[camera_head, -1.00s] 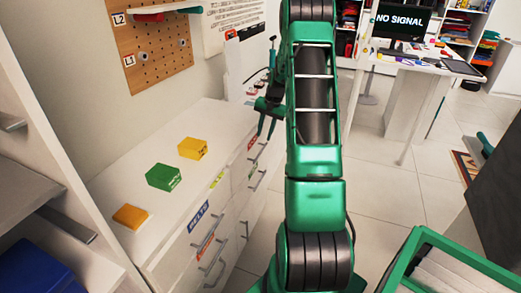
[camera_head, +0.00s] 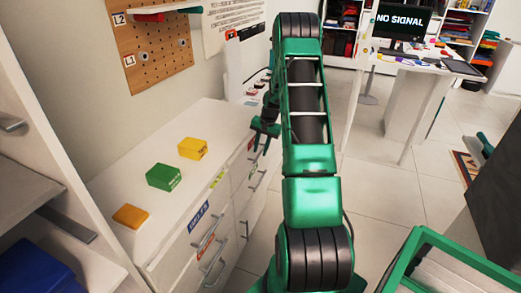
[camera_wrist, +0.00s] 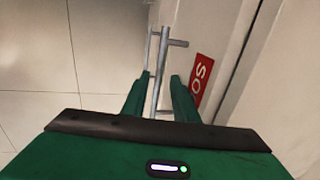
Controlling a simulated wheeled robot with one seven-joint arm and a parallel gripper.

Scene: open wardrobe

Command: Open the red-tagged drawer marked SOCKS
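The red tag (camera_wrist: 202,78), with only the letters "SO" readable, is on the white drawer front in the wrist view. A grey bar handle (camera_wrist: 163,50) stands out beside it. My gripper (camera_wrist: 161,80) is open, with one finger on each side of the handle; I cannot tell whether either finger touches it. In the head view my gripper (camera_head: 261,148) is at the far end of the white dresser (camera_head: 120,180), by its upper drawers. A small red patch shows there, partly hidden. The drawer looks closed.
A blue BELTS tag (camera_head: 199,217) marks a nearer drawer. A green-framed cart (camera_head: 440,240) stands at the lower right. The tiled floor before the dresser is clear.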

